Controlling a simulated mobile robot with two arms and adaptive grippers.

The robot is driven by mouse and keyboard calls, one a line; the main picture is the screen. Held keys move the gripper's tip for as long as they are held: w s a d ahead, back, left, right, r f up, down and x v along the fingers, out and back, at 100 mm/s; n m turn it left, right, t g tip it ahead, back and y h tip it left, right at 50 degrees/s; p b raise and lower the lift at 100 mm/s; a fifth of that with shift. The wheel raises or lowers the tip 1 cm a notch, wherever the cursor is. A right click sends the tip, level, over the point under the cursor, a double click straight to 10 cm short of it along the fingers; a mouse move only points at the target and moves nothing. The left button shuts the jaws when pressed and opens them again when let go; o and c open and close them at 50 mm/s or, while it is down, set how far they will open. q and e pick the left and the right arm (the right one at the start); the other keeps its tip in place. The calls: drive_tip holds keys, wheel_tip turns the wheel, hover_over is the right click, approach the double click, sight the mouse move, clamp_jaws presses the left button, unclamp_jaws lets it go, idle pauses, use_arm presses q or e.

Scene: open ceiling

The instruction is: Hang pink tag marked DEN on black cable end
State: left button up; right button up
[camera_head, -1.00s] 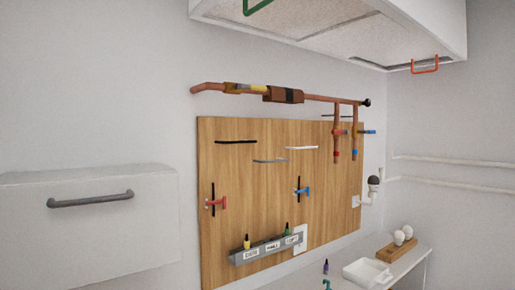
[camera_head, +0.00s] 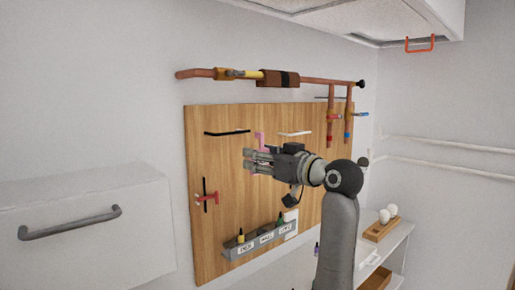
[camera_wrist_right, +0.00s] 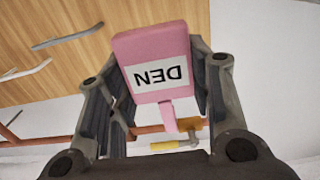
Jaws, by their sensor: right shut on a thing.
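The pink tag (camera_head: 260,141) is held in my right gripper (camera_head: 252,161), in front of the wooden board. In the right wrist view the tag (camera_wrist_right: 154,55) sits between the two fingers, with its white DEN label upside down. The black cable end (camera_head: 227,133) is a thin, nearly level bar at the board's upper left, to the left of the tag and slightly above it; a gap shows between them in the head view. I cannot make out the black cable end in the wrist view. My left gripper is out of view.
A white cable end (camera_head: 295,133) is right of the tag. A copper pipe (camera_head: 318,98) runs above the board (camera_head: 214,230). A red-handled valve (camera_head: 206,196) is lower left. A grey labelled holder (camera_head: 262,242) is below. A white cabinet (camera_head: 75,225) stands left.

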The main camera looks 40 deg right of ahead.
drive_tip(key=shift+s+d+r, duration=0.15)
drive_tip(key=shift+r, duration=0.25)
drive_tip(key=shift+w+r+p, duration=0.1)
drive_tip(key=shift+w+p, duration=0.2)
drive_tip(key=shift+w, duration=0.35)
drive_tip(key=shift+w+a+p, duration=0.2)
drive_tip(key=shift+w+p, duration=0.55)
drive_tip(key=shift+w, duration=1.35)
drive_tip(key=shift+w+a+p, duration=0.2)
drive_tip(key=shift+w+p, duration=0.6)
drive_tip(key=shift+w, duration=1.25)
drive_tip(key=shift+w+a+p, duration=0.2)
drive_tip(key=shift+w+p, duration=0.55)
drive_tip(key=shift+w, duration=1.35)
drive_tip(key=shift+f+b, duration=0.3)
drive_tip(key=shift+f, duration=0.5)
